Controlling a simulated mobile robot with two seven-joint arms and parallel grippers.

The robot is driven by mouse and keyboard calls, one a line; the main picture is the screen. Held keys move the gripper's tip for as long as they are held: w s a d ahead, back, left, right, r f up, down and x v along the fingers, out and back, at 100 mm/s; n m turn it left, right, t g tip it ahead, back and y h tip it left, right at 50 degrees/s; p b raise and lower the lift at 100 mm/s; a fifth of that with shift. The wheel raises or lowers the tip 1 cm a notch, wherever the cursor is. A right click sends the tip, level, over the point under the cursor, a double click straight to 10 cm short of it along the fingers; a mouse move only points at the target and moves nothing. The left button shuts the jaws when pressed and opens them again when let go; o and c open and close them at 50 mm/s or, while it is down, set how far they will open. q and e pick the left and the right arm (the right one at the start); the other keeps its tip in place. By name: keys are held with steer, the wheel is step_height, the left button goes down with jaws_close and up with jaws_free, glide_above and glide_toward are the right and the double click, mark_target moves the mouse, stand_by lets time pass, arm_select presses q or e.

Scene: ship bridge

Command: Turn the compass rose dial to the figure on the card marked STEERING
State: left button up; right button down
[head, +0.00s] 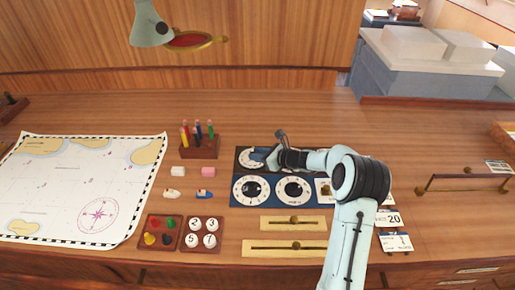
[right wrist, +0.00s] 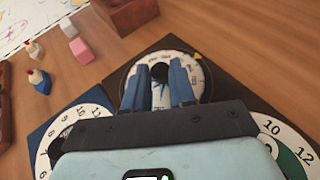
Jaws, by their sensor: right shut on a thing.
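A dial (head: 245,160) with a white ring and a dark centre is at the panel's upper left; I take it to be the compass rose dial. My right gripper (head: 268,157) reaches it from the right. In the right wrist view the gripper's blue fingers (right wrist: 161,78) are shut on the dial's dark central knob. The white ring (right wrist: 200,75) shows around them, with small marks I cannot read and a yellow pointer at its upper right. Cards lie right of my arm, one with 20 (head: 388,218), one with 1 (head: 396,242). Their headings are unreadable. My left gripper is out of view.
Two more dials, a left one (head: 251,190) and a right one (head: 293,190), lie in front. Brass sliders (head: 290,248) are nearer the edge. A chart (head: 80,185), a peg rack (head: 200,148) and two small trays (head: 160,232) are left. My arm covers the panel's right part.

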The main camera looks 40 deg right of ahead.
steer(key=shift+w+d+r+n+y, duration=0.15)
steer(key=shift+w+r+n+y, duration=0.05)
steer(key=shift+n+y, duration=0.25)
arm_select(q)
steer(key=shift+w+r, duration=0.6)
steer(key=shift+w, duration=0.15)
arm_select(e)
steer(key=shift+d+f+n+g+y, duration=0.15)
steer(key=shift+n+g+y, duration=0.35)
steer(key=shift+n+y, duration=0.55)
steer(key=shift+s, duration=0.1)
steer(key=c, duration=0.9)
jaws_free()
steer(key=b+v, duration=0.1)
steer(key=v, duration=1.1)
steer(key=shift+d, duration=0.3)
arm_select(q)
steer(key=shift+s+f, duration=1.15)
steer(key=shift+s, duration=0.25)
arm_select(e)
steer(key=shift+s+d+r, duration=0.2)
steer(key=shift+s+r, duration=0.05)
steer(key=shift+s, duration=0.2)
